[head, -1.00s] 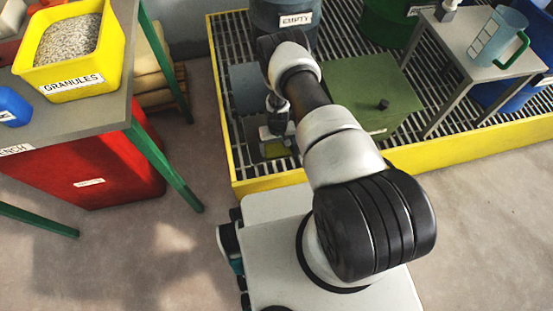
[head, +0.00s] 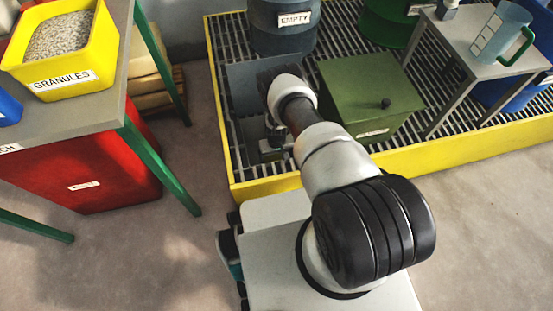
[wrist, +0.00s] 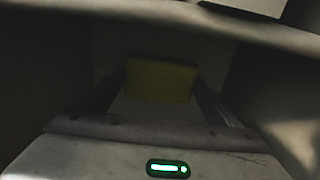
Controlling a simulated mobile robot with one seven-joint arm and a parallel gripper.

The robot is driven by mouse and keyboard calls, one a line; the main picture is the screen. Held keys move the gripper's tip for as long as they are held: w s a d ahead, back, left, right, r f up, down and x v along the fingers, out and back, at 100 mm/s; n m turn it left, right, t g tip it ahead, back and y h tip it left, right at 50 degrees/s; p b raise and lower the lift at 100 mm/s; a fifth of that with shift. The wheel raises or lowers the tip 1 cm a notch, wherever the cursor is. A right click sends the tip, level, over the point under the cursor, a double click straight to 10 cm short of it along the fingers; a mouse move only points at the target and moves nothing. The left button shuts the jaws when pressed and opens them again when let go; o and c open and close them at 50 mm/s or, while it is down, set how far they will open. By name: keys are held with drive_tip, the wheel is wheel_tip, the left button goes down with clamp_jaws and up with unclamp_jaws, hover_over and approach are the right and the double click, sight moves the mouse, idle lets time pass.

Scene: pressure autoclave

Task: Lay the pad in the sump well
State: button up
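The sump well (head: 243,88) is a blue-grey recess in the grated floor of the yellow-rimmed tray, partly hidden by my arm. My gripper (head: 270,150) points down inside or just over its near part, in shadow. In the wrist view the yellow pad (wrist: 161,80) sits between the two fingers of my gripper (wrist: 161,92), with a finger against each side. Dark walls stand on both sides of it. The pad cannot be made out clearly in the head view, and what lies beneath it is too dark to tell.
A green box with a knob (head: 365,95) stands right of my arm. The "EMPTY" drum (head: 283,25) stands behind. A grey stand with a jug (head: 500,35) is at right. A bench with the yellow granules tub (head: 62,50) is at left. The yellow tray rim (head: 460,148) runs in front.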

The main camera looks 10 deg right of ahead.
drive_tip(key=o, duration=0.3)
